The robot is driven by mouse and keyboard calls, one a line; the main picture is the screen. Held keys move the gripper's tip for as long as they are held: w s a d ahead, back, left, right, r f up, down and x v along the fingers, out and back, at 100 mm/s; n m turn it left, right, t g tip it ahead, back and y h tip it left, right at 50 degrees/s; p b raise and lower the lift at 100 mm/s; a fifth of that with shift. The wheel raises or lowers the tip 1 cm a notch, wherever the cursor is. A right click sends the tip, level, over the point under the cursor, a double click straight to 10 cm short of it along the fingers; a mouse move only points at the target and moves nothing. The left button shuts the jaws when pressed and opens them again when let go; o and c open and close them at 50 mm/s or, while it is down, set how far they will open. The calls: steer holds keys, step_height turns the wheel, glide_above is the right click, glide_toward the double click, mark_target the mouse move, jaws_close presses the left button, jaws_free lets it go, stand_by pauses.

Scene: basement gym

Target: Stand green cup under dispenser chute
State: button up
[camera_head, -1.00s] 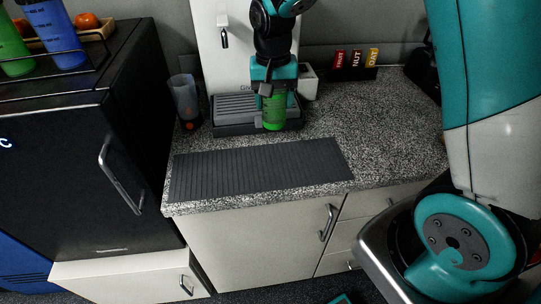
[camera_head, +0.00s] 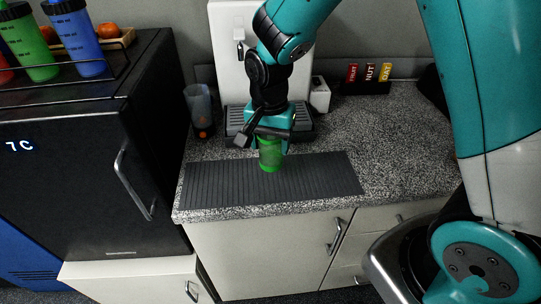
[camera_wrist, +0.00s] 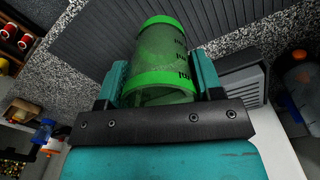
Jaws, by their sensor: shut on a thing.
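The green cup (camera_head: 270,158) is see-through with a solid green rim and dark markings. It is held upright in my gripper (camera_head: 270,146), over the back part of the dark ribbed mat. The wrist view shows the cup (camera_wrist: 162,50) between my two teal fingers. I cannot tell if its base touches the mat. The white dispenser (camera_head: 228,70) stands at the back against the wall, with a small chute (camera_head: 240,47) on its front. Its grey slatted drip tray (camera_head: 234,121) lies behind the cup, partly hidden by my gripper. The tray also shows in the wrist view (camera_wrist: 242,80).
The ribbed mat (camera_head: 225,190) lies along the counter's front edge. A clear tumbler (camera_head: 200,108) stands left of the drip tray. A black fridge (camera_head: 75,165) with bottles on top is at left. Labelled packets (camera_head: 370,73) stand at back right. The right counter is clear.

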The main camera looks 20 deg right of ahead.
mark_target(271, 158)
steer(key=shift+f, duration=2.45)
steer(key=shift+f, duration=0.15)
steer(key=o, duration=0.9)
